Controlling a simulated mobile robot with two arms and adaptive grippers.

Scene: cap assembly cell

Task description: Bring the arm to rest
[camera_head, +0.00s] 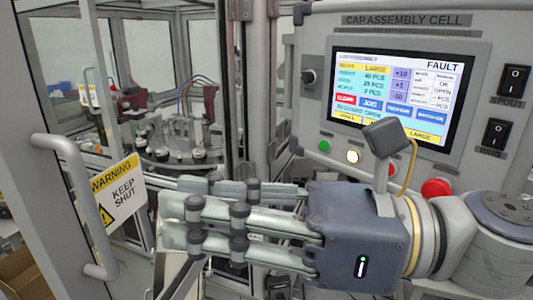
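My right gripper (180,215) reaches in from the right, in front of the control panel's lower edge. Its grey fingers point left, stretched out straight and roughly parallel, and I see nothing held between them. The fingertips are right of the warning sign on the door and appear apart from the door handle. My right arm bends at the right edge of the view. My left gripper is not in view.
The guard door (40,120) stands at the left with a grey handle (75,200) and a "keep shut" sign (118,195). Behind is a round machine table (185,158). The panel screen (395,95) reads "FAULT". Two black switches (513,80) and a red button (436,188) are close to my arm.

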